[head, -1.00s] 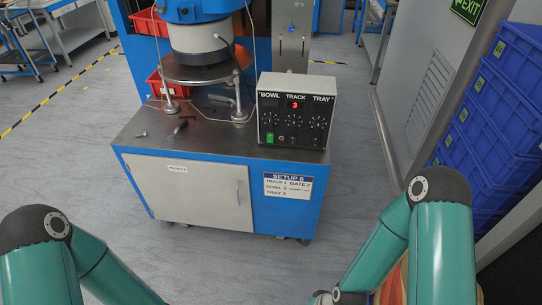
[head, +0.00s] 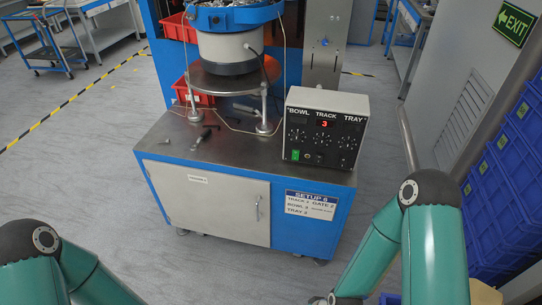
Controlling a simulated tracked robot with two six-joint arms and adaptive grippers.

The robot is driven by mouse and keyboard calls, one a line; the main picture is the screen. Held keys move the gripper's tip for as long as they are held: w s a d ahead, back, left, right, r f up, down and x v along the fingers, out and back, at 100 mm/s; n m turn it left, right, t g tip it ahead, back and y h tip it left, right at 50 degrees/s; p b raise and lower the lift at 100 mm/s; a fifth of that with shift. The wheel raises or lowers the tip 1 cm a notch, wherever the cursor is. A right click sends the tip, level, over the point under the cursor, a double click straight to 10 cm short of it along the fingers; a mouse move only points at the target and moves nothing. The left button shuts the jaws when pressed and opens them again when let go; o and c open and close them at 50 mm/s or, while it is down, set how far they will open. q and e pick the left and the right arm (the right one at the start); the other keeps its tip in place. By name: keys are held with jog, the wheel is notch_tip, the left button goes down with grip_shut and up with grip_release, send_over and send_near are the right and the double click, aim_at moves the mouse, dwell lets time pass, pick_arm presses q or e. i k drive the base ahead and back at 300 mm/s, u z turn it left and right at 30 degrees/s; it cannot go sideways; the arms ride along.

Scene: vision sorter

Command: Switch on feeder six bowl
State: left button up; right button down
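The feeder control box (head: 325,127) stands on the right end of the blue and grey cabinet's metal top (head: 240,147). Its black face is marked BOWL, TRACK and TRAY, with a dial under each; the bowl dial (head: 298,135) is on the left. A small red display (head: 325,124) reads 3. A green switch (head: 295,155) sits at the lower left of the face. The feeder bowl (head: 232,20), blue-rimmed and full of small metal parts, stands on a round plate to the left.
A SETUP 6 label (head: 310,206) is on the cabinet front beside a grey door (head: 212,203). Loose tools (head: 203,137) lie on the top. Blue crates (head: 507,195) are stacked at the right. Grey floor is open before the cabinet.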

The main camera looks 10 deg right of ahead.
aim_at(296, 155)
jog(key=u, duration=0.2)
jog(key=i, duration=0.9)
jog(key=z, duration=0.45)
